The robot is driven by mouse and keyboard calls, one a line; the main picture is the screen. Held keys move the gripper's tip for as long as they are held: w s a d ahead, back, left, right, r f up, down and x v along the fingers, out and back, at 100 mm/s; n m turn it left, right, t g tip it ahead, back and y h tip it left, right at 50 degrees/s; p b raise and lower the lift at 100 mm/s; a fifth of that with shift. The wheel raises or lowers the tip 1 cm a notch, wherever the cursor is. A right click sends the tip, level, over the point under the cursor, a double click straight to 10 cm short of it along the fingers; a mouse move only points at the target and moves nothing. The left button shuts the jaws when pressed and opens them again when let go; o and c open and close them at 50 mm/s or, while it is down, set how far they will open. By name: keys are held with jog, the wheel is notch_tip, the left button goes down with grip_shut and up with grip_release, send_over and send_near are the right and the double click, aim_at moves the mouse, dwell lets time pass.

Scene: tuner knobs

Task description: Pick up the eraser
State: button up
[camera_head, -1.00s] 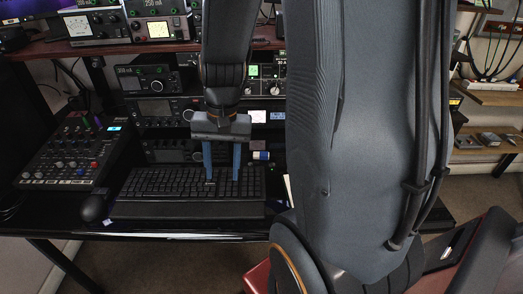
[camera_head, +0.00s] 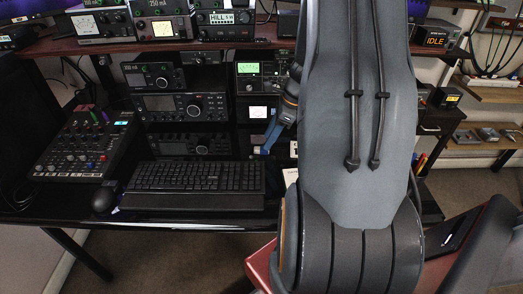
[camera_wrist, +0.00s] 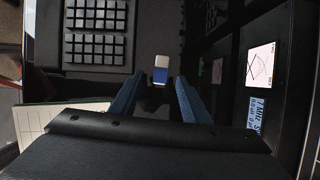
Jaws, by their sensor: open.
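The eraser (camera_wrist: 161,66) is a small block, white at one end and blue at the other, lying on the dark desk. In the wrist view it is just ahead of my gripper (camera_wrist: 160,80), about centred between the two blue fingers. The fingers are apart and nothing is held. I cannot tell the exact height gap. In the head view my gripper (camera_head: 269,146) is at the right end of the keyboard, near the radios, partly behind my arm. The eraser is mostly hidden by the gripper there.
The black keyboard (camera_head: 195,178) lies left of the gripper; its keys (camera_wrist: 95,30) also show in the wrist view. Radio units (camera_head: 188,106) stand behind it. A mixer (camera_head: 85,145) and mouse (camera_head: 105,199) are at left. A paper pad (camera_wrist: 65,120) lies nearby in the wrist view.

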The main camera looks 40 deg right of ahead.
jog(key=shift+p+x, duration=0.3)
jog(key=shift+x, duration=1.95)
jog(key=shift+w+r, duration=0.1)
grip_shut()
notch_tip(320, 180, up, 10)
jog(key=shift+b, duration=0.4)
